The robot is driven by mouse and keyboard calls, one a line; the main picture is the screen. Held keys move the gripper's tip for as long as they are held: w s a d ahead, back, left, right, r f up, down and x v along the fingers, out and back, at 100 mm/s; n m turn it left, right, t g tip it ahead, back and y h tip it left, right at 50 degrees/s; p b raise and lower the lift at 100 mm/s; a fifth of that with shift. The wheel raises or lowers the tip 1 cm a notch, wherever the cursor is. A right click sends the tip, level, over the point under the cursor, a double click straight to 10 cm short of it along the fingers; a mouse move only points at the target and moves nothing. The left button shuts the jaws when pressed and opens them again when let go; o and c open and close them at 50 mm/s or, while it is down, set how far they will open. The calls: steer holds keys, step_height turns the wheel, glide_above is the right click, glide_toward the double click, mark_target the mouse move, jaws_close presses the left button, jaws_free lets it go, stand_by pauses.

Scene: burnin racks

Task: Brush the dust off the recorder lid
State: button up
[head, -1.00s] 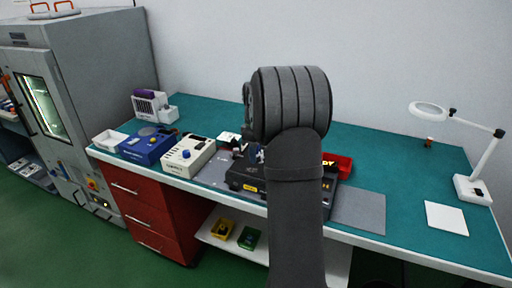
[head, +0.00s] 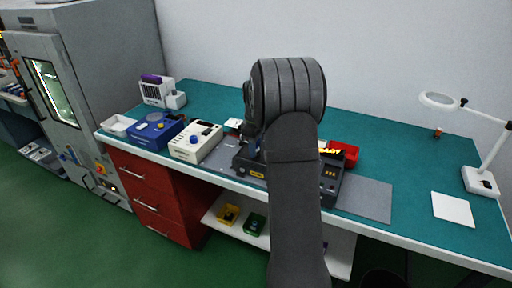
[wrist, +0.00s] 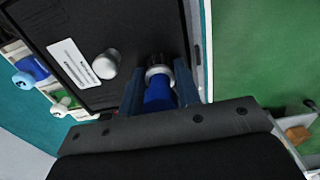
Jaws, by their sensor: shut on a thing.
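The recorder (head: 330,190) is a black box with a yellow label on its front, on the bench behind my arm. Its dark lid (wrist: 110,25) fills the upper left of the wrist view and carries a white label (wrist: 72,66) and a round silver knob (wrist: 105,64). My gripper (wrist: 159,88) is shut on a brush (wrist: 158,96) with a blue handle, a metal collar and dark bristles. The bristles are over the lid near its edge; I cannot tell whether they touch it. No dust is clearly visible. My arm hides much of the recorder in the head view.
Left of the recorder stand a cream box (head: 196,142) and a blue box (head: 156,131) with knobs. A red bin (head: 345,152) is behind it. A grey mat (head: 365,199), a white sheet (head: 452,209) and a magnifier lamp (head: 480,181) are to the right, with clear bench between.

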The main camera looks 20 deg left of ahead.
steer(key=shift+d+r, duration=0.1)
steer(key=shift+d, duration=1.35)
steer(key=shift+r, duration=3.95)
